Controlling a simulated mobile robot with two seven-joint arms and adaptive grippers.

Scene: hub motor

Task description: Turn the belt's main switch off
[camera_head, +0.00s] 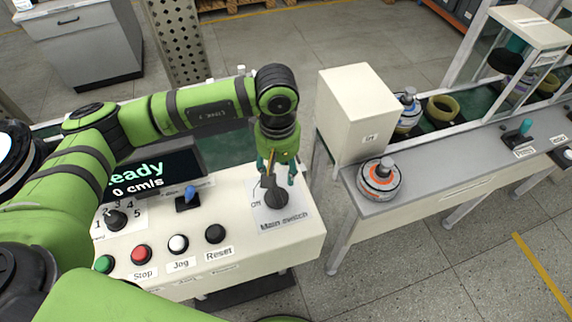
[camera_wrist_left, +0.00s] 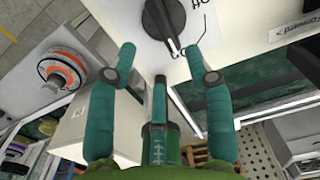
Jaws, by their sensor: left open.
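The main switch (camera_head: 275,196) is a black rotary knob on a white label plate on the cream control panel (camera_head: 310,234). The label's lettering beside it is partly hidden. My left gripper (camera_head: 277,173) is open at the switch's far side, its teal fingers pointing down at the panel. In the left wrist view the black knob (camera_wrist_left: 164,18) shows at the top, beyond and between the two fingertips (camera_wrist_left: 158,58). No object is between the fingers, and I cannot tell whether one touches the knob. My right gripper is not in view.
A display (camera_head: 150,178) reads "eady" and "0 cm/s", its left part hidden by my arm. A blue-topped lever (camera_head: 190,195), a red Stop button (camera_head: 141,254), a white Jog button (camera_head: 178,244) and a black Reset button (camera_head: 215,233) share the panel. A cream box (camera_head: 355,115) stands right.

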